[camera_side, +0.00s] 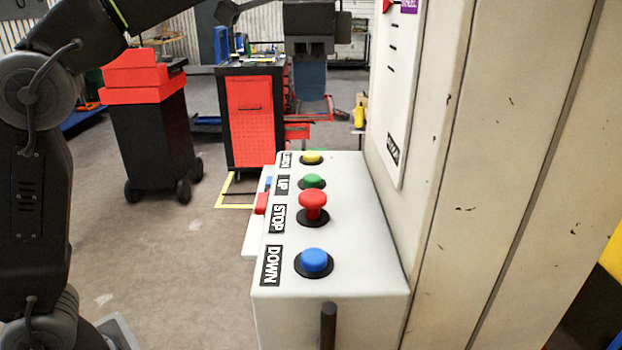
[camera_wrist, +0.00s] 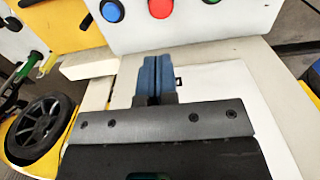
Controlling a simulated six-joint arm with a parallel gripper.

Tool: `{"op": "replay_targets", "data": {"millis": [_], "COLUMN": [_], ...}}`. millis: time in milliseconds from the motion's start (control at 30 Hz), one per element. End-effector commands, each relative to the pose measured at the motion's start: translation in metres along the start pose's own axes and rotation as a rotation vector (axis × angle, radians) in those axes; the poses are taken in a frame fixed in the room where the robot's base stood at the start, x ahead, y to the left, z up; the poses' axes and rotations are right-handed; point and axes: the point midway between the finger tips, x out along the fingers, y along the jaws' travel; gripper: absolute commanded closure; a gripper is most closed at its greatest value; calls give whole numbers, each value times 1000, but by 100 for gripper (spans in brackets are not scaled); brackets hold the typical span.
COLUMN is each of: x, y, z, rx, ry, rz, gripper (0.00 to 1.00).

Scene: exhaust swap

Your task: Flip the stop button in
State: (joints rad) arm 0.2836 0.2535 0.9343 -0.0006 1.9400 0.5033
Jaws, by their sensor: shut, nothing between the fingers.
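The red stop button (camera_side: 313,205) stands raised on a stem on top of the white control box (camera_side: 345,225), beside its STOP label (camera_side: 276,218). In the wrist view the red button (camera_wrist: 160,8) is partly cut off by the top edge. My gripper (camera_side: 311,100) hangs above and behind the far end of the box in the side view, pointing down and apart from the buttons. In the wrist view its two blue fingers (camera_wrist: 156,62) are together with nothing between them.
A blue DOWN button (camera_side: 314,262), a green UP button (camera_side: 313,181) and a yellow button (camera_side: 312,157) flank the red one. A tall cream column (camera_side: 480,180) rises right of the box. A red tool cabinet (camera_side: 250,120) and a red-topped cart (camera_side: 147,125) stand behind.

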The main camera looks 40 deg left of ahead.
Motion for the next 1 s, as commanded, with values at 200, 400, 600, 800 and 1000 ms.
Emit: {"op": "replay_targets", "data": {"millis": [200,400,600,800,1000], "x": [10,38,73,110,133], "y": [0,0,0,0,0], "z": [0,1,1,1,1], "rx": [-1,-2,-2,-2,-2], "ry": [-1,-3,-3,-1,0], "rz": [0,1,1,1,0], "gripper": [100,100,100,100,100]}}
